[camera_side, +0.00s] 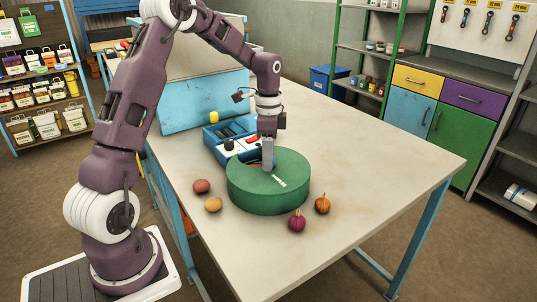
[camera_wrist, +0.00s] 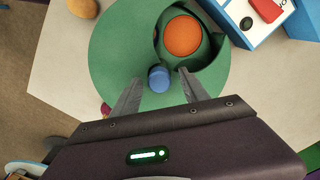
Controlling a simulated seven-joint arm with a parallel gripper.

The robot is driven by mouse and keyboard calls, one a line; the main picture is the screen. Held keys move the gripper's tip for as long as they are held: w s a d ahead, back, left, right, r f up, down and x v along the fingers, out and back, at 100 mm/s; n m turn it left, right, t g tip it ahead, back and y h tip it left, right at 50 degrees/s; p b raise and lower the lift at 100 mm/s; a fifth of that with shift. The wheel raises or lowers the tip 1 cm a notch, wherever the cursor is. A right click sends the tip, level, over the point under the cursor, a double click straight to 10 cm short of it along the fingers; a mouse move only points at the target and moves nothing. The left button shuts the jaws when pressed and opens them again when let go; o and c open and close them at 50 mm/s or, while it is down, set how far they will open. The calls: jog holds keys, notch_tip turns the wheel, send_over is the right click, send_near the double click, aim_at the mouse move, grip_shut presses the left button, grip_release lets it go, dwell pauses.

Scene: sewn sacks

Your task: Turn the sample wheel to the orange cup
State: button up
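The sample wheel is a round green drum (camera_side: 262,196) on the table, and its green top (camera_wrist: 115,50) also shows in the wrist view. An opening in the top shows a round orange cup (camera_wrist: 182,36). A blue knob (camera_wrist: 158,78) stands on the top beside the opening. My gripper (camera_side: 267,168) points down at the drum's top. In the wrist view my gripper (camera_wrist: 160,77) has its two fingers apart, one on each side of the knob, with gaps between. The fingers hide part of the top in the side view.
A blue and white box (camera_side: 240,147) with red and black buttons stands close behind the drum. A red fruit (camera_side: 201,186), yellow fruit (camera_side: 213,205), magenta fruit (camera_side: 297,223) and orange fruit (camera_side: 322,205) lie around the front. The table's right side is clear.

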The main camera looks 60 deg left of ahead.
notch_tip(320, 180, up, 7)
jog(key=shift+r, duration=0.1)
dwell(0.3)
jog(key=s+d+r+n+t+y, duration=0.1)
jog(key=s+d+r+n, duration=0.1)
jog(key=s+d+r, duration=0.5)
jog(key=s+d+n+t, duration=0.2)
jog(key=s+d, duration=0.3)
jog(key=s, duration=0.4)
jog(key=s+d+n+t+h, duration=0.1)
jog(key=s+d+n+t, duration=0.1)
jog(key=s+d, duration=0.4)
jog(key=s+n, duration=0.1)
jog(key=s, duration=0.2)
jog(key=shift+r+n+t, duration=0.2)
jog(key=shift+n+t, duration=0.1)
